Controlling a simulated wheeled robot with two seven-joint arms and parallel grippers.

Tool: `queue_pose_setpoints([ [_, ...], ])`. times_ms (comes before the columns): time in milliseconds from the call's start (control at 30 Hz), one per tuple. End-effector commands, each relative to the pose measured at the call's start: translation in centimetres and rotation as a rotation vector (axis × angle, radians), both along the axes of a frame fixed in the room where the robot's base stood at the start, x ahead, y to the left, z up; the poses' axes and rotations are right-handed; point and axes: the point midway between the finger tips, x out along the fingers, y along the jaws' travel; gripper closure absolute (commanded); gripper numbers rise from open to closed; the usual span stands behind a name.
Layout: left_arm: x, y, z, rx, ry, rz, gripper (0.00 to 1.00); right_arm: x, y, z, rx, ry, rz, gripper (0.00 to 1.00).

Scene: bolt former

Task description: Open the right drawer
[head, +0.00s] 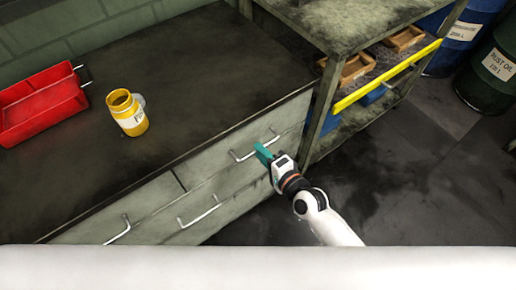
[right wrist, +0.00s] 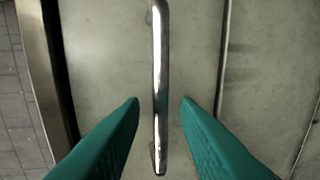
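The right drawer (head: 268,122) is in the workbench front, at the bench's right end, and looks closed. Its metal bar handle (head: 243,156) shows partly behind my right gripper (head: 264,152) in the head view. In the right wrist view the handle (right wrist: 160,85) runs upright through the middle of the picture. The teal fingers of the right gripper (right wrist: 160,101) are open, one on each side of the handle, with a gap on both sides. I cannot tell how deep the handle sits between them. My left gripper is not in view.
More drawer handles (head: 198,216) are lower and to the left. A shelf unit with a yellow rail (head: 388,77) stands close right of the gripper. Dark floor at right is open.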

Motion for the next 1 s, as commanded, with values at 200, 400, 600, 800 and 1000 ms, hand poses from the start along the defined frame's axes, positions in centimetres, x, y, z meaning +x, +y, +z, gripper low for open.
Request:
queue_pose_setpoints([
  [200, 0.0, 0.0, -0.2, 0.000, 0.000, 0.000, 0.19, 1.7, 1.3, -0.5, 0.000, 0.000, 0.000, 0.71],
  [400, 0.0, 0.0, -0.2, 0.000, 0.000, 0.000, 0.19, 1.9, 1.4, -0.5, -0.001, 0.000, 0.000, 0.71],
  [600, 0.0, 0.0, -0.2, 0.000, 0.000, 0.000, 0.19, 1.9, 1.4, -0.5, -0.001, 0.000, 0.000, 0.83],
  [800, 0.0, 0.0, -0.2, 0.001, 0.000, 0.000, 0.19, 1.9, 1.4, -0.6, -0.001, 0.000, 0.000, 1.00],
  [1000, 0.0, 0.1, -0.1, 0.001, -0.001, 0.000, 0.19, 1.9, 1.3, -0.6, -0.001, 0.000, 0.000, 1.00],
])
